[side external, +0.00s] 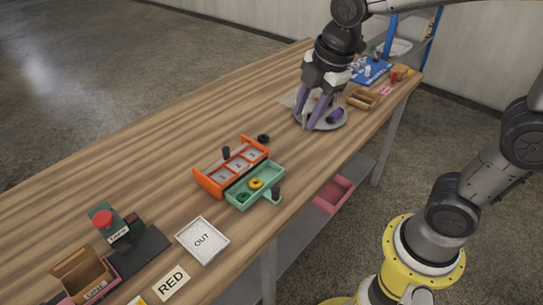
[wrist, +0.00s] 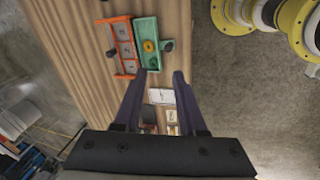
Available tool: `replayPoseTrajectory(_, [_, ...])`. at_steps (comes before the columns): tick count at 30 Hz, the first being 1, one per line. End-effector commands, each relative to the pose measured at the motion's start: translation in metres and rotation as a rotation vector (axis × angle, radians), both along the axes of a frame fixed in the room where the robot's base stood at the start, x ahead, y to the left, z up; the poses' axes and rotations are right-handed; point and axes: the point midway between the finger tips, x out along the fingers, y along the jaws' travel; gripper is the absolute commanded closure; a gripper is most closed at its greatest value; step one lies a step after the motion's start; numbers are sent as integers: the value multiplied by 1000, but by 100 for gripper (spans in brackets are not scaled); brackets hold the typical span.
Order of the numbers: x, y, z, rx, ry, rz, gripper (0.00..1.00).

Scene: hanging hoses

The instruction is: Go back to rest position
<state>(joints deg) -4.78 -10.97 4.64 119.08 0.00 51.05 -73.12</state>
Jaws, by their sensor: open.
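My gripper (side external: 316,116) is over the far half of the wooden table (side external: 120,147), above or beside a round grey plate (side external: 338,123). In the wrist view my gripper (wrist: 163,80) has its two dark purple fingers spread apart with nothing between them. The gap between fingertips and plate cannot be told. A purple piece shows beside the fingers on the plate; whether it is a separate object is unclear.
An orange tray (side external: 209,180) and a green tray (side external: 239,203) with a yellow ring (side external: 256,184) stand mid-table. A white OUT tray (side external: 202,240) is nearer. A brown wooden box (side external: 363,98) sits right of the plate.

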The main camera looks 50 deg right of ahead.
Motion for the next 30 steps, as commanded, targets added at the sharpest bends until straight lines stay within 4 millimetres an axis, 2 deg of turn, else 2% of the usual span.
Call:
replayPoseTrajectory(1, [-16, -5, 12, 20, -41, -67, 59])
replayPoseTrajectory(3, [-37, -11, 22, 57, -85, -179, 59])
replayPoseTrajectory(6, [-69, -18, 31, 125, -143, -361, 59])
replayPoseTrajectory(9, [-101, -23, 31, 217, -191, -575, 59])
replayPoseTrajectory(13, [-133, -26, 20, 342, -215, -856, 59])
replayPoseTrajectory(16, [-145, -26, 8, 410, -195, -1032, 59])
replayPoseTrajectory(21, [-149, -26, 1, 474, -163, -1217, 59])
replayPoseTrajectory(30, [-148, -26, 1, 495, -160, -1268, 59])
